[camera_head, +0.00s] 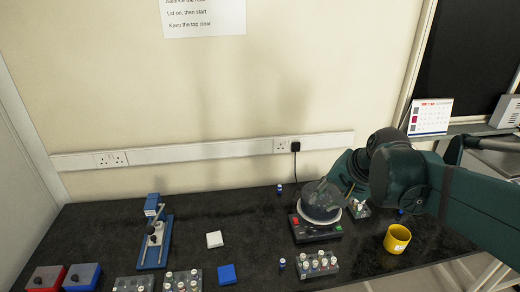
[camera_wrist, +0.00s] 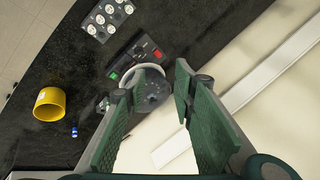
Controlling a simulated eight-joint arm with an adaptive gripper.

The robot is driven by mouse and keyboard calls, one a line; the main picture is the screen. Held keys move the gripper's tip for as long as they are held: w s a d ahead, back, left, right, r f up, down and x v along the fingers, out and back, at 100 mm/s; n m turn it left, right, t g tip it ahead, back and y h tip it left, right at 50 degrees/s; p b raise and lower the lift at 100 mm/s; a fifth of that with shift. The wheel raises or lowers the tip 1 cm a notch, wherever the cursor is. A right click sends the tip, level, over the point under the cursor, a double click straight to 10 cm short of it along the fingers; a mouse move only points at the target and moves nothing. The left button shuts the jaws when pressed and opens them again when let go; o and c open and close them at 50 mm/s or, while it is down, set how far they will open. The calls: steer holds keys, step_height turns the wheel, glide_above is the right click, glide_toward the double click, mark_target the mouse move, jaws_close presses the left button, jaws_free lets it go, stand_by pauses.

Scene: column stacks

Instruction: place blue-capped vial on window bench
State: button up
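Small blue-capped vials stand loose on the dark bench in the head view: one behind the centrifuge (camera_head: 279,190), one in front of it (camera_head: 282,264), and a blue spot by my arm (camera_head: 401,211). A blue-capped vial (camera_wrist: 74,131) also shows near the yellow mug in the wrist view. Which one the task means I cannot tell. My gripper (camera_wrist: 160,75) is open above the round centrifuge (camera_head: 320,205), with nothing seen between its fingers. In the head view its fingers (camera_head: 335,183) are partly hidden by the arm. Which surface is the window bench is unclear; a grey bench (camera_head: 485,128) stands at right.
A yellow mug (camera_head: 397,239) is at right. A blue stand (camera_head: 155,245), red box (camera_head: 45,278), blue box (camera_head: 82,277) and more racks occupy the left. The back-left bench is clear.

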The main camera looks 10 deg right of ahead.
steer(key=s+a+f+n+t+h, duration=0.1)
steer(key=s+a+n, duration=0.6)
steer(key=s, duration=0.5)
steer(key=shift+s+a+f+n+t+h, duration=0.15)
steer(key=shift+f+n+t+h, duration=0.15)
steer(key=shift+n, duration=0.4)
